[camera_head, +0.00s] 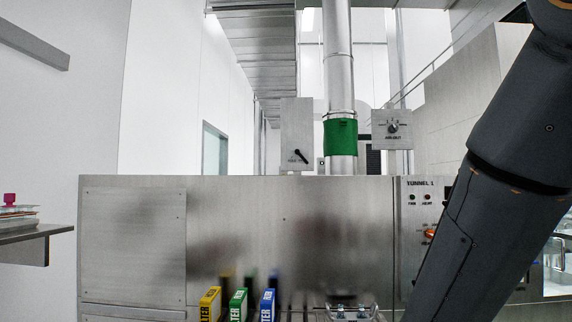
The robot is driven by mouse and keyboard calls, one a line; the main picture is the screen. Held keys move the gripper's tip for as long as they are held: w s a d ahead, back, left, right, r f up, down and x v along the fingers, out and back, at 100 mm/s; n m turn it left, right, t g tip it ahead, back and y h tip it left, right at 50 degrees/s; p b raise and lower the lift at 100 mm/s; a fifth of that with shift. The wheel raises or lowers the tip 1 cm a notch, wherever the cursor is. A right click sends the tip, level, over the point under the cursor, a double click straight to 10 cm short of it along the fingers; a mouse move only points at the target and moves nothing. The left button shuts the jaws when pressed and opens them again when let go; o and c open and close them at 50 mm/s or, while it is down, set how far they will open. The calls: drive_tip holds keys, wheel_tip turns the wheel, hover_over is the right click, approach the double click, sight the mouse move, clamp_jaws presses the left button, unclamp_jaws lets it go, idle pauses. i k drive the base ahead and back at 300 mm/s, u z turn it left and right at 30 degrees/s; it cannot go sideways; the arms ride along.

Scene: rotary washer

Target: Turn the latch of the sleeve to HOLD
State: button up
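A green sleeve (340,138) is wrapped around the vertical metal pipe above the washer. A grey box with a black lever (301,156) is to the left of the sleeve. The lever slants down to the right, and its labels are too small to read. A grey box with a round knob (393,127) is to the right of the sleeve, also with an unreadable label. No HOLD marking can be made out, and I cannot tell which part is the sleeve's latch. My arm crosses the right side. My gripper is outside the view.
The steel washer body (150,245) spans the middle, with a panel marked TUNNEL 1 (421,184) partly behind my arm. Yellow (210,304), green (238,305) and blue (268,304) filter pieces stand in front. A wall shelf (35,234) is at left.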

sight(297, 151)
drive_tip(key=u, duration=0.5)
drive_tip(key=i, duration=1.65)
drive_tip(key=z, duration=1.2)
